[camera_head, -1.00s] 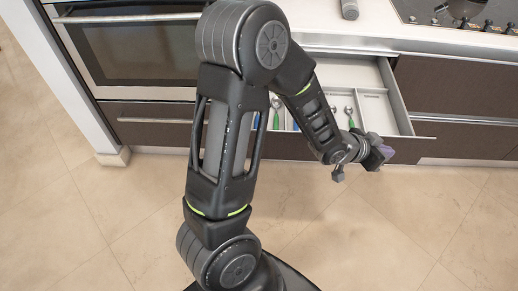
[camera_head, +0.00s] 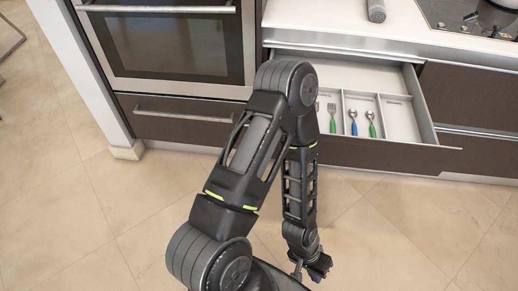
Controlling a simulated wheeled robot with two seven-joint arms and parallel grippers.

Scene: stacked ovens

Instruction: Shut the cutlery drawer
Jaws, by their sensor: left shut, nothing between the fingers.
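The cutlery drawer (camera_head: 402,122) stands pulled out below the counter, right of centre. A divided tray inside it holds a fork (camera_head: 332,117) with a green handle, a spoon (camera_head: 353,122) with a blue handle and a spoon (camera_head: 371,124) with a green handle. My left arm hides the drawer's left part. My left gripper (camera_head: 318,269) is low in the view, in front of the drawer and apart from it, shut and empty. My right gripper is out of view.
An oven (camera_head: 177,45) stands at the left with a closed drawer (camera_head: 180,122) below it. A grey cylinder (camera_head: 376,10) and a hob (camera_head: 470,17) are on the counter (camera_head: 320,25). The tiled floor before the drawer is clear.

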